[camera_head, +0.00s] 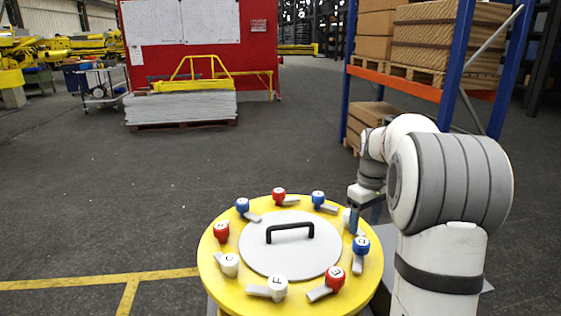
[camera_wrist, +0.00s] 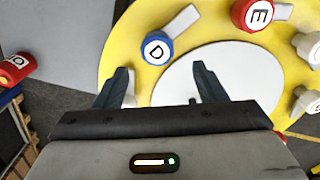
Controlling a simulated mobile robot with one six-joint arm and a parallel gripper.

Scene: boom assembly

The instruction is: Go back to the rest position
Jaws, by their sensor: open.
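In the head view my gripper (camera_head: 367,212) is at the right side of a round yellow table (camera_head: 209,266), close to a white knob (camera_head: 347,214) that it partly hides. In the wrist view my gripper (camera_wrist: 165,80) has its two dark fingers spread, with nothing held between them. A blue knob marked D (camera_wrist: 157,48) shows beyond the fingers. A red knob marked E (camera_wrist: 258,13) is farther right. Several red, blue and white lettered knobs with grey levers ring the table. I cannot tell whether a finger touches the white knob.
A grey lid (camera_head: 285,256) with a black handle (camera_head: 290,229) covers the table's middle. A blue and orange rack (camera_head: 425,90) with boxes stands behind my arm. A pallet of grey sheets (camera_head: 180,107) stands before a red board (camera_head: 195,35). The floor at left is open.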

